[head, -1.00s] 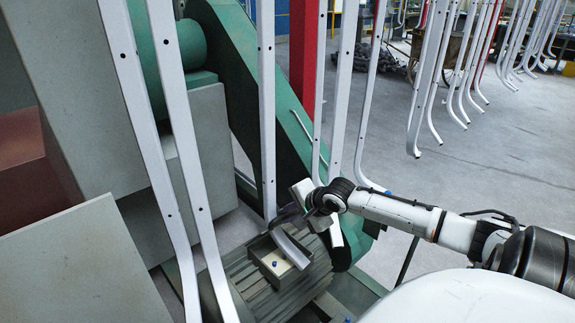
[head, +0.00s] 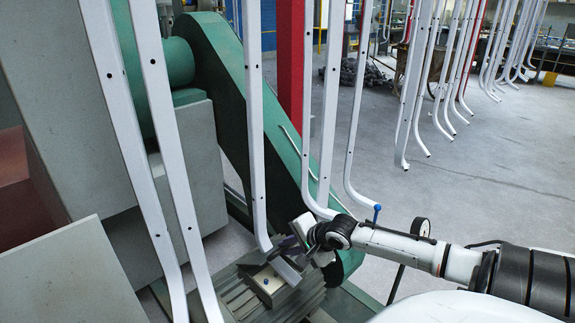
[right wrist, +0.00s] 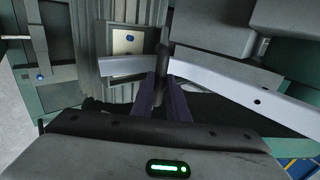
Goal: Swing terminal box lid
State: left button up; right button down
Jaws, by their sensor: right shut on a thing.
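The terminal box (head: 262,290) is a small open grey box with a pale inside and a blue spot, low in the middle of the head view. It also shows at the top of the right wrist view (right wrist: 128,43). My right gripper (head: 291,246) is just above and right of the box. In the wrist view its purple fingers (right wrist: 160,98) are shut on a thin dark piece seen edge-on, which looks like the lid (right wrist: 161,72). The hinge is hidden. My left gripper is not in view.
White bent chair frames (head: 256,150) hang around the box, and one end crosses in front of it. A green machine guard (head: 225,90) stands behind, with grey blocks (head: 90,130) at left. A blue-tipped lever (head: 377,210) is near my right arm. Open floor lies at right.

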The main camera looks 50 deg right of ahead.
jog(key=s+f, duration=0.1)
jog(key=f, duration=0.1)
jog(key=s+f, duration=0.2)
jog(key=shift+a, duration=0.2)
jog(key=c, duration=1.6)
grip_release()
jog(key=shift+c, duration=0.2)
jog(key=v, duration=1)
jog(key=shift+r, duration=0.15)
jog(key=shift+s, duration=0.1)
